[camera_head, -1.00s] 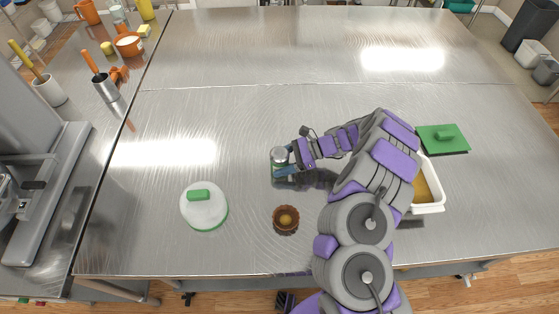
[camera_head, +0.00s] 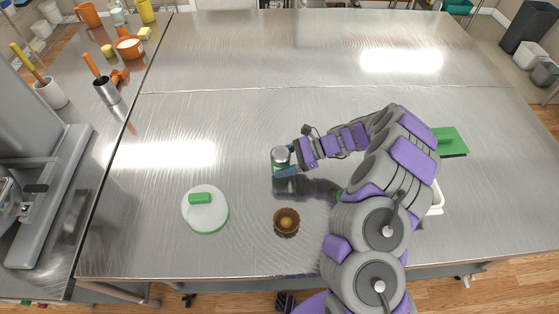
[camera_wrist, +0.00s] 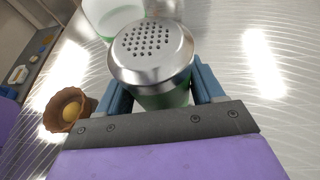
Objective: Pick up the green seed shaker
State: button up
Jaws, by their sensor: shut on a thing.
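The green seed shaker (camera_head: 281,158) has a silver, perforated top and a greenish body. The perforated lid faces the camera and hides most of the body. I cannot tell whether its base touches the table.
A brown fluted cup (camera_head: 286,222) with a yellowish filling stands just in front. A white round lid with a green handle (camera_head: 205,209) lies to the left. A white container (camera_head: 437,198) and a green lid (camera_head: 452,142) are on the right, partly behind my arm. The back of the table is clear.

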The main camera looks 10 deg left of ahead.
jog(key=s+d, duration=0.2)
jog(key=s, duration=0.2)
jog(key=s+d+r+p, duration=0.1)
jog(key=s+d, duration=0.2)
jog(key=s, duration=0.1)
jog(key=s+d+p, duration=0.1)
jog(key=s+d, duration=0.1)
jog(key=s, duration=0.2)
jog(key=shift+s+d+r, duration=0.2)
jog(key=shift+d, duration=0.1)
jog(key=o, duration=0.5)
jog(key=c, duration=0.5)
